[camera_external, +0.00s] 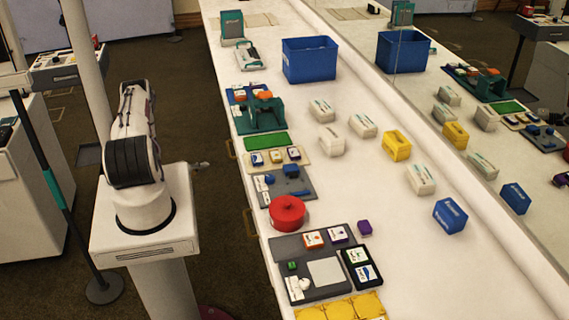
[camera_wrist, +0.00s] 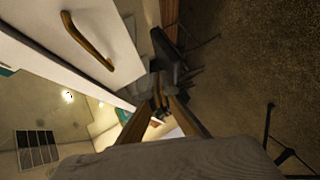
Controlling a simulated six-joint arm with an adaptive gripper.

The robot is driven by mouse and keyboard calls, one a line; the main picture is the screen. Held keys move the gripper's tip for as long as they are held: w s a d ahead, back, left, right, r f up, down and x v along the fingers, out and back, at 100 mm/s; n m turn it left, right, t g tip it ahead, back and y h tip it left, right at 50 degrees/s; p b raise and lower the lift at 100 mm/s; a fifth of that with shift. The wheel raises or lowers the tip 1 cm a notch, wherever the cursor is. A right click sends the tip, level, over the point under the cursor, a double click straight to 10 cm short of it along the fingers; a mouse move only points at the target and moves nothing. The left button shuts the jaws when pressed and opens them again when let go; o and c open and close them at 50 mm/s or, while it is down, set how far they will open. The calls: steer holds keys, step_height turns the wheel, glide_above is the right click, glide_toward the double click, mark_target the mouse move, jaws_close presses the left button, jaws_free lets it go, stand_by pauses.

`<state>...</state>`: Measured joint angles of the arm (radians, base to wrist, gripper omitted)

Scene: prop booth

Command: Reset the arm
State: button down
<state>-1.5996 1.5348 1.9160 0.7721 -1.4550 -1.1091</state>
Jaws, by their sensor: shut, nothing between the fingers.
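My arm stands on a white pedestal at the left in the external view, folded up beside the long white table (camera_external: 355,190). A small grey end, which looks like my gripper (camera_external: 202,165), pokes out to the right of the arm, over the gap before the table. In the wrist view my gripper (camera_wrist: 160,88) is shut and empty, its fingers meeting near the middle of the picture. Most of the gripper is hidden behind the arm in the external view.
The table holds a blue bin (camera_external: 310,60), a red pot (camera_external: 287,212), a yellow box (camera_external: 396,146), a blue box (camera_external: 450,215) and several white boxes. A mirror runs along its right side. A brass handle (camera_wrist: 88,42) on a white panel shows in the wrist view.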

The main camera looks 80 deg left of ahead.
steer(key=s+d+f+m+g+h, duration=0.4)
steer(key=s+f+g+h, duration=0.1)
steer(key=f, duration=0.1)
steer(key=w+d+r+m+g+h, duration=0.1)
steer(key=w+d+r+m+g, duration=0.3)
steer(key=r, duration=0.6)
steer(key=w+d+r+m+h, duration=0.1)
steer(key=d+r+m+h, duration=0.1)
steer(key=d+r, duration=0.6)
steer(key=w+d+r+m+g+h, duration=0.1)
steer(key=w+d+r+m+g, duration=0.2)
steer(key=r, duration=0.9)
steer(key=w+d+r+m+t, duration=0.1)
steer(key=d+r+m+t, duration=0.2)
steer(key=d+r, duration=1)
steer(key=w+d+r+m+t, duration=0.1)
steer(key=d+r+m+t, duration=0.3)
steer(key=d+r+m, duration=0.4)
steer(key=d+r, duration=0.5)
steer(key=d, duration=0.5)
steer(key=shift+w+d+h, duration=0.15)
steer(key=shift+d+h, duration=0.1)
steer(key=shift+h, duration=0.15)
